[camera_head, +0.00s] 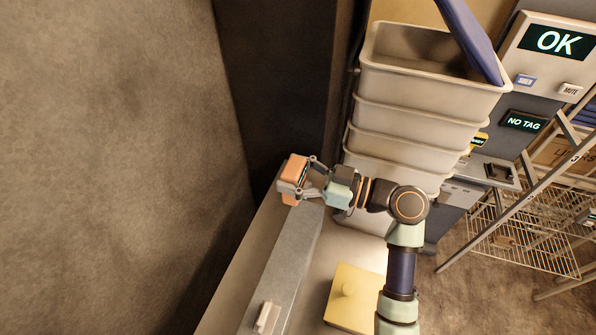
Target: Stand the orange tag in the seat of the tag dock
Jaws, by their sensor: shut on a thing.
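My gripper (299,188) is shut on the orange tag (295,170) at the left end of my arm, above the grey ledge. The tag looks like a small thick block, and the gripper's fingers hide part of it. A grey unit with a dark recess (498,172), below the NO TAG display (524,121), looks like the tag dock. It is at the right, well apart from my gripper, with the stacked bins between. I cannot make out the inside of the recess.
A stack of grey bins (415,84) rises behind my arm, with a blue board (470,35) leaning out of the top one. An OK panel (555,42) and wire rack (540,235) stand right. A yellow knobbed block (350,305) is on the bench. Open floor lies left.

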